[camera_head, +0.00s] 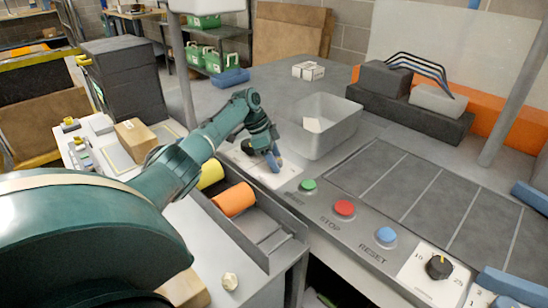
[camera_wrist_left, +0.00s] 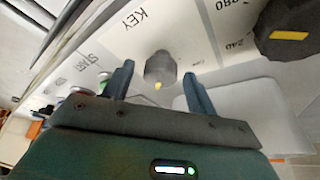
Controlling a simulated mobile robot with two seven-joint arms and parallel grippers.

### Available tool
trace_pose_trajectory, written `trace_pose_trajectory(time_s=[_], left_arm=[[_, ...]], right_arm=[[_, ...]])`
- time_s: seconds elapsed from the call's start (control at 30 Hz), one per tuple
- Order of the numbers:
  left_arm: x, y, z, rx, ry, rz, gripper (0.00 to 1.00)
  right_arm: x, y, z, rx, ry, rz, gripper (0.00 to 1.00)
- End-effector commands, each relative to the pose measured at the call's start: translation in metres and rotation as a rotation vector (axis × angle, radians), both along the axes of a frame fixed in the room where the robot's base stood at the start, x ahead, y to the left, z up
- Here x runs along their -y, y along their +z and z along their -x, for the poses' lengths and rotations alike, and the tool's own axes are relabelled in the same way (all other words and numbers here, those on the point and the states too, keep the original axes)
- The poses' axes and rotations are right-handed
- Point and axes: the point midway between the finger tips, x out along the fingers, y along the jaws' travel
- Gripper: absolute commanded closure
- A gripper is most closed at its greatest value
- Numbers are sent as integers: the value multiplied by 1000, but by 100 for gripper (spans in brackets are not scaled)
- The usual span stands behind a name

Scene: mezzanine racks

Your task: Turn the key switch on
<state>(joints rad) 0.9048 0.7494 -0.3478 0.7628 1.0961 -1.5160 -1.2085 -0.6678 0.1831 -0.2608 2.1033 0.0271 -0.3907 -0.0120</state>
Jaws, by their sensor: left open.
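The key switch (camera_wrist_left: 160,67) is a dark grey knob with a yellow mark, on a white panel lettered KEY. In the left wrist view it lies between the two blue-grey fingers of my left gripper (camera_wrist_left: 159,72), with a gap on each side. In the head view my left gripper (camera_head: 273,160) points down at the white panel (camera_head: 262,174) near the bin, and hides the key switch. My left gripper is open and holds nothing. My right gripper is not in view.
A grey bin (camera_head: 335,130) stands close beside my left gripper. Green START (camera_head: 308,185), red STOP (camera_head: 344,208) and blue RESET (camera_head: 386,235) buttons line the console edge. A dial (camera_head: 438,266) is at the lower right. Another dark knob (camera_wrist_left: 285,30) is near the key switch.

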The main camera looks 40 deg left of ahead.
Motion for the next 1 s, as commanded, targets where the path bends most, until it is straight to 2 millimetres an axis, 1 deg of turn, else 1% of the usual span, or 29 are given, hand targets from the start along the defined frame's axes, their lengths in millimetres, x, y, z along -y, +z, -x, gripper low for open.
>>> trace_pose_trajectory(time_s=[0.17, 0.27, 0.37, 0.6, 0.7, 0.83, 1.0], left_arm=[[-1, 1, 0, 0, 1, 0, 43], [-3, 9, 2, 3, 1, -1, 43], [-8, 23, 5, 3, 2, -2, 43], [-24, 73, 18, 6, 2, -2, 43], [-30, 92, 23, 4, 2, -1, 43], [-35, 110, 28, 3, 1, -1, 43], [-39, 121, 32, 1, 0, -1, 43]], right_arm=[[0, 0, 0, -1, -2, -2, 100], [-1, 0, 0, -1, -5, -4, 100], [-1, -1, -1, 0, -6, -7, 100], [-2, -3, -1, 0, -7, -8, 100], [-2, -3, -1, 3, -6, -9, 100], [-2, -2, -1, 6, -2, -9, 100], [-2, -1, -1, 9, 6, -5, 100]])
